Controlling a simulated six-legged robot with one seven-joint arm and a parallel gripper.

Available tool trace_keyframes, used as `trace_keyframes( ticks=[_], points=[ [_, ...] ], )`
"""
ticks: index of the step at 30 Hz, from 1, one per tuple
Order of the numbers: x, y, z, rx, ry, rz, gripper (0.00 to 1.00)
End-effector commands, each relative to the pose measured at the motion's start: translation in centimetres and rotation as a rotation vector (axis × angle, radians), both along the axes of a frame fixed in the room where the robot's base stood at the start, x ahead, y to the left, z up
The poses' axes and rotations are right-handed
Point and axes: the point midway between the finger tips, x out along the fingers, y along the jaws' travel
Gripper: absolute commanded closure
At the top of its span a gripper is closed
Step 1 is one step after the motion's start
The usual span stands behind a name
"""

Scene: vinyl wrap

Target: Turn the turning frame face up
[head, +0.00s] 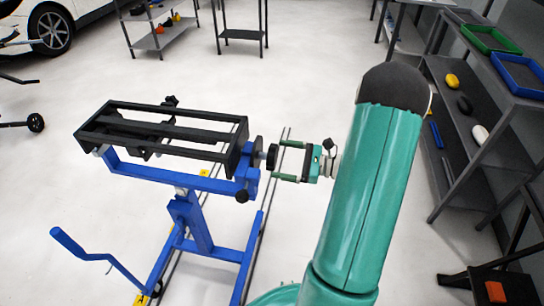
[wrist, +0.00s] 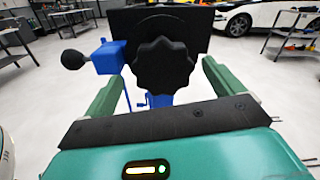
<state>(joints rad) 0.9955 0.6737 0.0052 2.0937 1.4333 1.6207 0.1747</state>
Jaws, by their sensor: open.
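The turning frame (head: 160,125) is a black rectangular frame with rails, carried on a blue stand (head: 195,222). It lies roughly level, to the left of my arm in the head view. A black lobed knob (head: 272,157) sits on its right end; it shows large in the wrist view (wrist: 162,66). My gripper (head: 279,161) is open, with its green fingers on either side of the knob. In the wrist view the fingers (wrist: 162,85) stand apart from the knob, with gaps on both sides. Which face of the frame is up is hard to tell.
A small black ball handle (wrist: 73,59) sticks out left of the knob on a blue block (wrist: 108,58). Grey shelves (head: 465,130) with trays stand at the right. A white car (head: 60,22) is at the back left. The floor between is clear.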

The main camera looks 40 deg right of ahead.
Motion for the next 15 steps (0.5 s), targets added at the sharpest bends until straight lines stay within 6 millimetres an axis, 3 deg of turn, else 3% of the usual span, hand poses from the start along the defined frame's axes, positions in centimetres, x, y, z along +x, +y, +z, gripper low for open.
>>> trace_keyframes(
  ticks=[6, 15],
  points=[
    [2.5, 2.1, 0.0, 0.001, -0.001, 0.004, 0.07],
    [3.1, 2.5, 0.0, 0.000, 0.000, 0.002, 0.07]
  ],
)
